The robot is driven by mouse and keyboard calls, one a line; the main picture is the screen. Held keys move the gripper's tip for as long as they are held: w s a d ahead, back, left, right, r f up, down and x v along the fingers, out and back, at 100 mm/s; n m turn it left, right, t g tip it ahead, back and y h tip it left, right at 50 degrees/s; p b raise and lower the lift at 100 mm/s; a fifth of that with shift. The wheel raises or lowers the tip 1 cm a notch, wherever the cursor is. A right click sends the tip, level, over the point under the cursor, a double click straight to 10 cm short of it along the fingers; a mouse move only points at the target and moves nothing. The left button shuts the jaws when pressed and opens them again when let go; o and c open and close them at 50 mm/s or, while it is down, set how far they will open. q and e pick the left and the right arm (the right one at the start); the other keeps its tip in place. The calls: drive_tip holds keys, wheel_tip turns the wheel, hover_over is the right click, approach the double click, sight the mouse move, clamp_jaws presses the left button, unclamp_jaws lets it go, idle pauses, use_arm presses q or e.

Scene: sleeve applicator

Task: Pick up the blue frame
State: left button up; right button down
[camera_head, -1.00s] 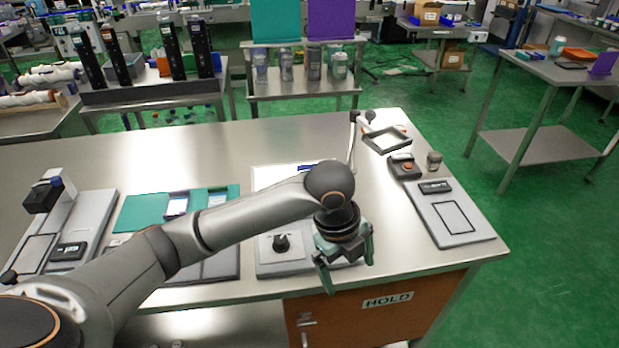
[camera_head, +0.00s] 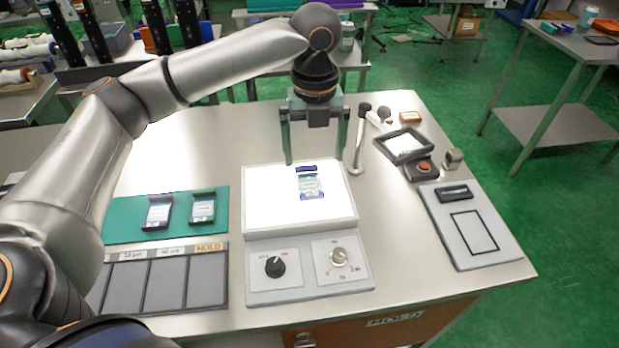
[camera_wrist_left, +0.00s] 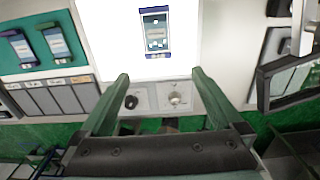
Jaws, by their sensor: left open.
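A blue frame (camera_head: 310,183) lies on the bright white panel of a light box (camera_head: 262,190), around a small pale card. It also shows in the wrist view (camera_wrist_left: 155,32), top centre. A second, purple-blue frame (camera_head: 157,212) and a green frame (camera_head: 202,207) lie on a teal mat (camera_head: 122,233) to the left. My left gripper (camera_head: 314,161) points down with its fingers apart and empty. It hangs above the light box, close to the blue frame in the picture; the gap is hard to judge. My right gripper is out of view.
The light box has two knobs at its front. A dark square frame (camera_head: 403,145), a button box (camera_head: 424,168) and a grey plate (camera_head: 473,228) are at the right. A dark sorting tray (camera_head: 205,280) lies front left.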

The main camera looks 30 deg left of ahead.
sight(312, 193)
use_arm(q)
drive_tip(key=f, duration=1)
drive_tip(key=shift+s+a, duration=0.1)
drive_tip(key=shift+s, duration=0.1)
drive_tip(key=c, duration=1.4)
drive_tip(key=shift+c, duration=0.2)
